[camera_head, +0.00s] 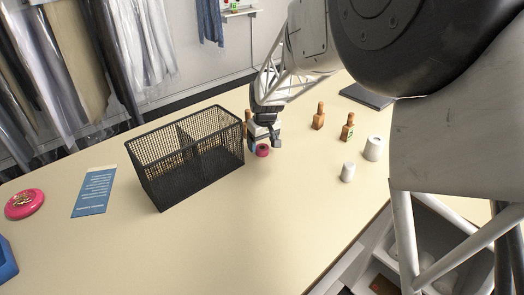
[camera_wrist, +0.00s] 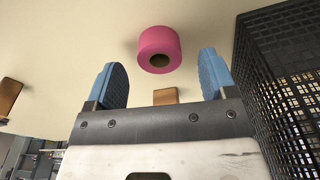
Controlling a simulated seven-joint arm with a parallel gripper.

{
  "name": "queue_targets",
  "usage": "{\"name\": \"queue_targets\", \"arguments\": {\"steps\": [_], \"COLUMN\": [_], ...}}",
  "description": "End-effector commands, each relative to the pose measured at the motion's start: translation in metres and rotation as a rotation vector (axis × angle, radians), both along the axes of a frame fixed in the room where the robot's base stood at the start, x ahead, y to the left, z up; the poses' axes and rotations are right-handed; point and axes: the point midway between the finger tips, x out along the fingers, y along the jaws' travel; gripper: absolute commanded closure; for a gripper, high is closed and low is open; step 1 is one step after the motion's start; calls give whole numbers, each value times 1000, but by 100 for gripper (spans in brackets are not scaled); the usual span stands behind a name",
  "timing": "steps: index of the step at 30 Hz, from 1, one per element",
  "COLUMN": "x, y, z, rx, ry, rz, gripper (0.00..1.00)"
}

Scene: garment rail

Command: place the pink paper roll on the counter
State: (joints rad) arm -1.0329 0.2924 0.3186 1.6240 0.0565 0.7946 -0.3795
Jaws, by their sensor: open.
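The pink paper roll (camera_head: 263,150) sits on the cream counter (camera_head: 290,215), just right of the black mesh basket. In the wrist view the pink paper roll (camera_wrist: 159,49) lies just beyond the fingertips, between their lines, with its dark core hole facing me. My gripper (camera_head: 264,143) is open, with nothing between its fingers. In the wrist view my gripper (camera_wrist: 163,80) shows its two blue finger pads spread wide apart. In the head view the gripper partly hides the roll.
A black mesh basket (camera_head: 165,180) stands close left of the gripper. Wooden bottles (camera_head: 318,117) and white rolls (camera_head: 347,172) stand to the right. The counter's front middle is clear.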

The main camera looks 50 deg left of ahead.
Motion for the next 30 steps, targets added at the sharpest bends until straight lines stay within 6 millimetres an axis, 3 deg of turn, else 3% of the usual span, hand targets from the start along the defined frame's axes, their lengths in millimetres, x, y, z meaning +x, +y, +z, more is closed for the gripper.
{"name": "queue_targets", "arguments": {"steps": [7, 24, 30], "x": [1, 1, 1], "y": [3, 3, 3], "z": [-20, -21, -21], "rx": [0, 1, 1], "ry": [0, 0, 0], "rz": [0, 0, 0], "gripper": [22, 22, 51]}}
